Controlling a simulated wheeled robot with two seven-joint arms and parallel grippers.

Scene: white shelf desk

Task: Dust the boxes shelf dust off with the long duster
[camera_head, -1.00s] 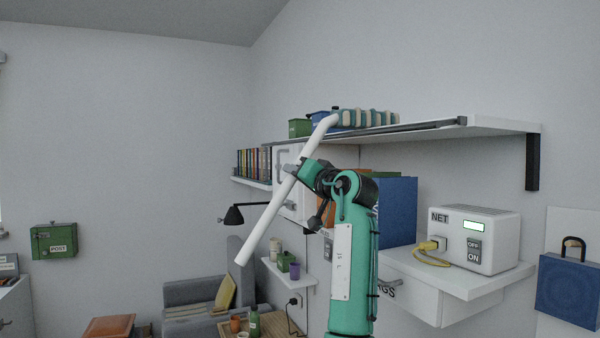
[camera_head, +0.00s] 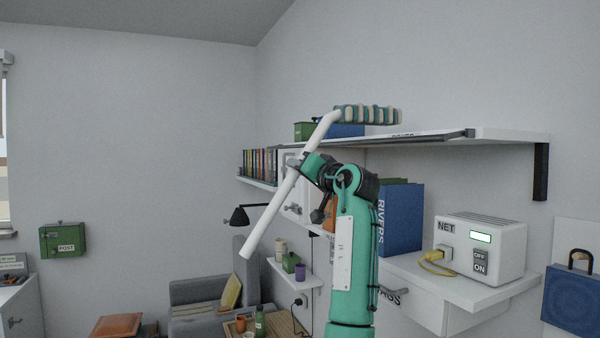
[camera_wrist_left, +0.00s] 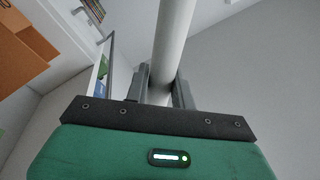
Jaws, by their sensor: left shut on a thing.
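The long duster has a white handle (camera_head: 266,217) that slants up to a bent neck and a striped teal and cream head (camera_head: 368,114). My left gripper (camera_head: 297,170) is shut on the handle; the handle also shows between the fingers in the left wrist view (camera_wrist_left: 171,40). The duster head appears at or just above the high boxes shelf (camera_head: 500,136); I cannot tell whether it touches anything. A green box (camera_head: 303,131) and a blue box (camera_head: 347,130) stand on that shelf, the blue one partly behind the duster. I cannot make out dust. My right gripper is not in view.
Below the shelf are a blue binder (camera_head: 402,220), a white NET device (camera_head: 480,247) with a yellow plug, and a drawer unit (camera_head: 418,301). Books (camera_head: 259,162) stand on a shelf at left. A black lamp (camera_head: 240,215) juts out lower left. Air left of the duster is clear.

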